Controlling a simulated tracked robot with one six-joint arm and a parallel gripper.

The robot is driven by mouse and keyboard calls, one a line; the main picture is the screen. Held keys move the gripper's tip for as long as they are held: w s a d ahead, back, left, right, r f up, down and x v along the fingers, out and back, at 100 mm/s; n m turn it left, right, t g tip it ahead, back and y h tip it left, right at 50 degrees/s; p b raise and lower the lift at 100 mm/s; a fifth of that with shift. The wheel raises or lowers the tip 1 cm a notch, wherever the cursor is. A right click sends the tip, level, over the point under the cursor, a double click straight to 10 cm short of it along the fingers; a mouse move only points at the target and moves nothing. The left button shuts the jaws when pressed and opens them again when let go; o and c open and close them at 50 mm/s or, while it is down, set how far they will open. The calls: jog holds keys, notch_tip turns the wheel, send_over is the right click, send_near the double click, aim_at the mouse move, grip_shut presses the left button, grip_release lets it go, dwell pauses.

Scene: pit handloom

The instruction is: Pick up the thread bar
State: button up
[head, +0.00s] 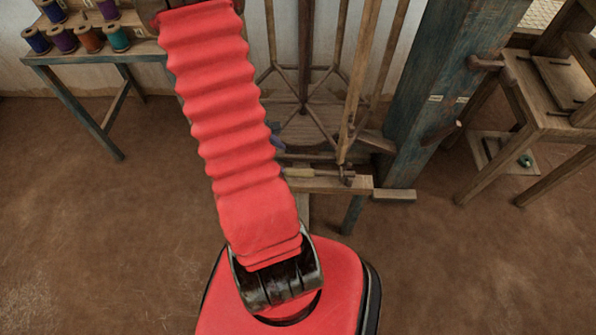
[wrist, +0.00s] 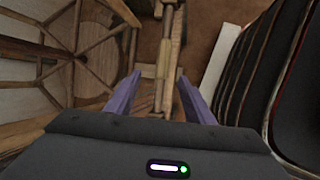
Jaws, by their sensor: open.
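My gripper (wrist: 158,76) shows in the wrist view with its two purple fingers apart and nothing held between them.
A spoked wooden frame (head: 305,125) stands behind the ledge; it also fills the left of the wrist view (wrist: 70,55). A thick blue-grey post (head: 425,100) rises to its right. A table with thread spools (head: 90,40) stands at left, a wooden bench (head: 560,100) at right.

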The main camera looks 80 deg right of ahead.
jog(key=shift+s+f, duration=0.35)
jog(key=shift+f, duration=0.1)
send_over(298, 171)
jog(key=w+a, duration=0.2)
jog(key=shift+s+d+f, duration=0.1)
jog(key=shift+d+f, duration=0.05)
jog(key=shift+f, duration=3.65)
jog(key=shift+f, duration=0.1)
jog(key=shift+x, duration=2.55)
jog(key=shift+c, duration=0.3)
